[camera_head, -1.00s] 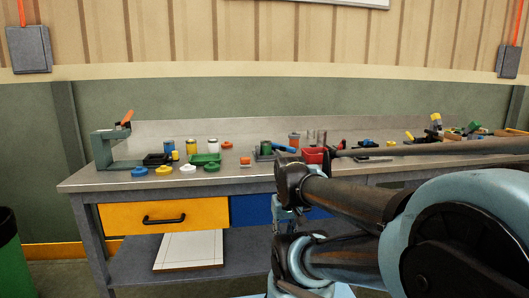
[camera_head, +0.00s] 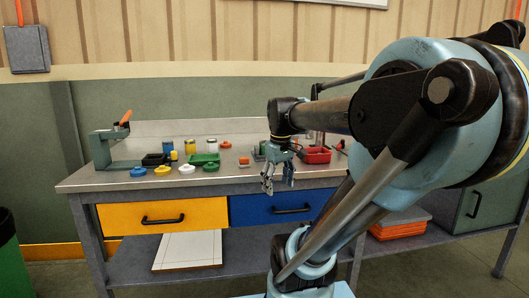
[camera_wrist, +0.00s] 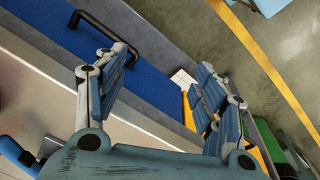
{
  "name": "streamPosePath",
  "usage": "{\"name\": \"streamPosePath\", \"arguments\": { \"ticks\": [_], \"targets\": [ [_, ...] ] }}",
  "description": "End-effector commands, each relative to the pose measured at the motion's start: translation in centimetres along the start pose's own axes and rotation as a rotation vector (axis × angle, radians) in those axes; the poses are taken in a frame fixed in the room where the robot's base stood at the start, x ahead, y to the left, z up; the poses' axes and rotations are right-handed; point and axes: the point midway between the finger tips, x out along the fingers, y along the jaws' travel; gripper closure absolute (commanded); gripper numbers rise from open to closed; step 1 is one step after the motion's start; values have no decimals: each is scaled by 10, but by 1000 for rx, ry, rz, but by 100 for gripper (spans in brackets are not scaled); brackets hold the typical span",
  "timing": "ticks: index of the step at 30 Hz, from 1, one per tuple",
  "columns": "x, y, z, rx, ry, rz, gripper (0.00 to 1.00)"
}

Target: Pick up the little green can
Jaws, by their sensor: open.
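I cannot make out the little green can now; in the head view my wrist and gripper cover the bench spot where a small green can showed earlier. My gripper (camera_head: 278,186) is open and empty, pointing down in front of the workbench's front edge. In the wrist view my gripper (camera_wrist: 163,78) has its two fingers spread wide, with the blue drawer front, its black handle and the floor behind them. No green can shows between the fingers.
The workbench (camera_head: 110,179) carries a green tray (camera_head: 205,158), yellow (camera_head: 190,147) and white (camera_head: 211,146) cans, several coloured lids, a clamp-like tool (camera_head: 118,143) and a red bin (camera_head: 316,156). Yellow (camera_head: 160,217) and blue (camera_head: 245,210) drawers are below.

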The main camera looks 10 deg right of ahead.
Motion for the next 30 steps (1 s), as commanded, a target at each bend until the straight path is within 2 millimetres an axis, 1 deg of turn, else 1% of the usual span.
{"name": "streamPosePath", "arguments": {
  "ticks": [1, 6, 8, 15, 21, 24, 27, 30],
  "targets": [
    [-15, 8, -15, -49, -6, -3, 37],
    [-57, 30, -60, -230, -24, -16, 37],
    [-71, 38, -76, -293, -31, -22, 37],
    [-118, 71, -141, -547, -52, -49, 37],
    [-150, 98, -194, -759, -65, -75, 37],
    [-163, 111, -219, -862, -70, -90, 37],
    [-173, 122, -242, -955, -73, -103, 37],
    [-179, 130, -258, -1028, -75, -115, 37]
  ]
}}
